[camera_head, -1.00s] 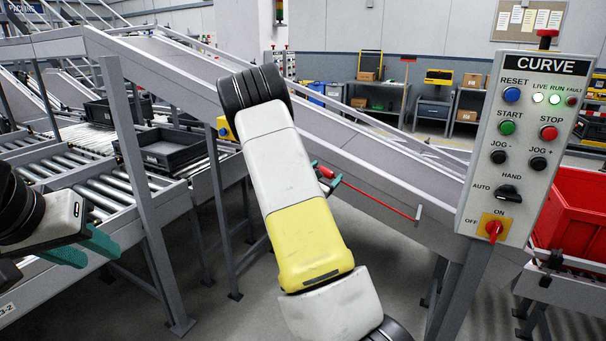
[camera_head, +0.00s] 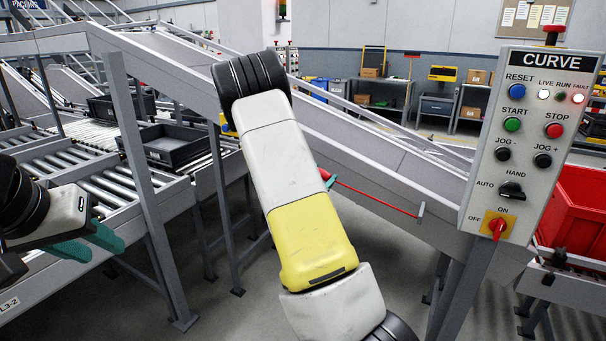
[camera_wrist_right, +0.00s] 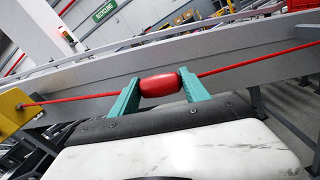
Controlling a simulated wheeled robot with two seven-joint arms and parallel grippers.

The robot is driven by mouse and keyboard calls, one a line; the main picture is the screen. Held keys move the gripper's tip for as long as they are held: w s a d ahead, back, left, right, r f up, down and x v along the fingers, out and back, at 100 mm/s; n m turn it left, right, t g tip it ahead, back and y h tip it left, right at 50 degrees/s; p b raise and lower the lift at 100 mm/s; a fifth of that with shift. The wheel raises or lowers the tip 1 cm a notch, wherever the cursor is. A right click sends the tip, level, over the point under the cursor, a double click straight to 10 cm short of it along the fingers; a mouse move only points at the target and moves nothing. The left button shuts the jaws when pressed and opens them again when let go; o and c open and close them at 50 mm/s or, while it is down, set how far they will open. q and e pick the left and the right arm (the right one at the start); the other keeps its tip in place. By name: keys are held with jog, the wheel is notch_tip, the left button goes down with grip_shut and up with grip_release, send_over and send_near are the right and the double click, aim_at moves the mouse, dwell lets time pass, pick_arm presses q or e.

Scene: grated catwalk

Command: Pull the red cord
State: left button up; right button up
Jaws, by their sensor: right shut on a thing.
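The red cord (camera_head: 375,197) runs along the side of the sloping conveyor and bows slightly in the head view. In the right wrist view the cord (camera_wrist_right: 75,99) leaves a yellow box (camera_wrist_right: 12,112) at left and continues to the upper right. A thick red grip (camera_wrist_right: 160,85) sits on it. My right gripper (camera_wrist_right: 160,88) is shut on this grip, one teal finger at each end. In the head view my right arm hides most of that gripper; a bit of the grip (camera_head: 325,174) shows. My left gripper (camera_head: 88,243) is open and empty at far left.
A control panel (camera_head: 528,150) marked CURVE stands at right. Roller conveyors (camera_head: 85,190) with black trays stand at left.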

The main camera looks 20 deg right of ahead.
jog(key=shift+a+f, duration=0.1)
jog(key=shift+a, duration=0.05)
jog(key=o, duration=1.5)
jog(key=shift+s, duration=0.1)
jog(key=shift+o, duration=0.2)
jog(key=shift+a, duration=0.1)
jog(key=v, duration=0.7)
jog(key=shift+s+a, duration=0.2)
jog(key=shift+s, duration=0.05)
